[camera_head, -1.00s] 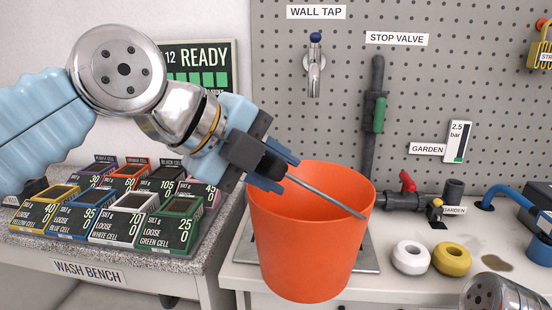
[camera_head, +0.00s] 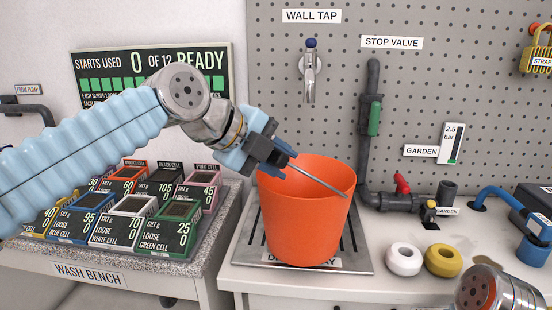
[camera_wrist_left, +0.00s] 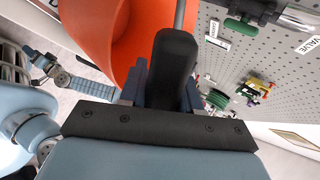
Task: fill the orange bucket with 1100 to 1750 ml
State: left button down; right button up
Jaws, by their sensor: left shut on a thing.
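The orange bucket (camera_head: 308,222) is upright over the grey tray on the bench, below and in front of the wall tap (camera_head: 310,72). I cannot tell whether its base touches the tray. My left gripper (camera_head: 280,152) is at the bucket's upper left rim, shut on the bucket's handle. The thin grey rod of the handle slants across the bucket's mouth. In the left wrist view the dark grip (camera_wrist_left: 172,65) of the handle sits in the jaws, with the orange bucket wall (camera_wrist_left: 95,30) beside it. The bucket's inside bottom is hidden. My right gripper is out of view.
The tray (camera_head: 355,250) lies at the bench's left end. The stop valve (camera_head: 374,115) on its pipe is right of the bucket. A white ring (camera_head: 403,259) and a yellow ring (camera_head: 443,260) lie to the right. Labelled cell boxes (camera_head: 130,205) crowd the wash bench at left.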

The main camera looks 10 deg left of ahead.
pick_arm(q)
jog(key=w, duration=0.2)
jog(key=w+f, duration=0.1)
jog(key=w, duration=0.1)
jog(key=shift+w+p, duration=0.4)
jog(key=shift+f+b, duration=0.45)
jog(key=shift+b, duration=0.05)
jog(key=c, duration=0.7)
grip_release()
